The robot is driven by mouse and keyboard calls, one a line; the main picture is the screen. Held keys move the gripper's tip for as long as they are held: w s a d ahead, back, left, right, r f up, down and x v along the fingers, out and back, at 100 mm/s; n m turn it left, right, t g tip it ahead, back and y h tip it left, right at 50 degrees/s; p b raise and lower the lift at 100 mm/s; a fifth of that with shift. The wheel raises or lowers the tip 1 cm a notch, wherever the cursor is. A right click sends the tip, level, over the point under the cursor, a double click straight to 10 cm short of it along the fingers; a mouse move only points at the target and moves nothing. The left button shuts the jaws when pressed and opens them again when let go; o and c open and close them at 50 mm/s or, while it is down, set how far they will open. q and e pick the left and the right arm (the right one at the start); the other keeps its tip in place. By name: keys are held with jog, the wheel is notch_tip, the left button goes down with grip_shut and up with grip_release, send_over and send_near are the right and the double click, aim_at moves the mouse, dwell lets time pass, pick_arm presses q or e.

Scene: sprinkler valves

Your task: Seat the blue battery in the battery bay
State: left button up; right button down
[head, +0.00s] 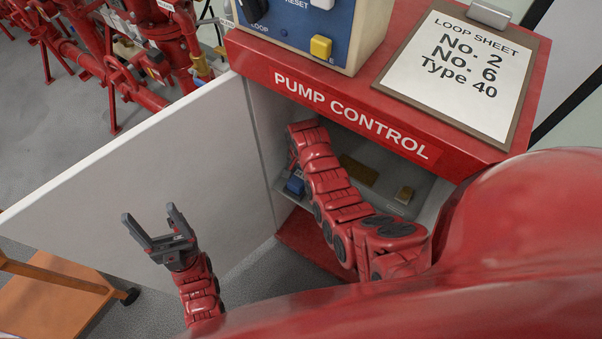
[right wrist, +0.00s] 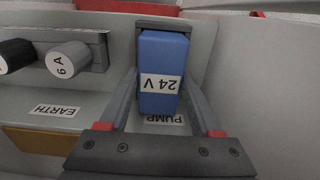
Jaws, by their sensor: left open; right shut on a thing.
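The blue battery (right wrist: 163,65), labelled 24 V, stands between the fingers of my right gripper (right wrist: 160,88) in the right wrist view. That gripper is shut on it. A dark grey frame, apparently the battery bay (right wrist: 164,24), shows at the battery's far end, against the compartment wall. How deep the battery sits in it cannot be told. In the head view a blue patch, apparently the battery (head: 295,185), shows low in the open PUMP CONTROL cabinet (head: 350,118), while my right arm hides the gripper. My left gripper (head: 150,213) is open and empty before the white door.
The cabinet's white door (head: 150,165) stands open to the left. Beside the battery are a grey fuse block (right wrist: 100,50) with a 6 A fuse and a brass bar (right wrist: 40,141). An orange cart (head: 50,295) stands at lower left. Red pipework fills the upper left.

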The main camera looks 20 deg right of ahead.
grip_release()
jog(key=shift+f, duration=0.1)
jog(key=shift+r+p, duration=1.65)
jog(key=shift+r, duration=2.4)
jog(key=shift+f, duration=0.1)
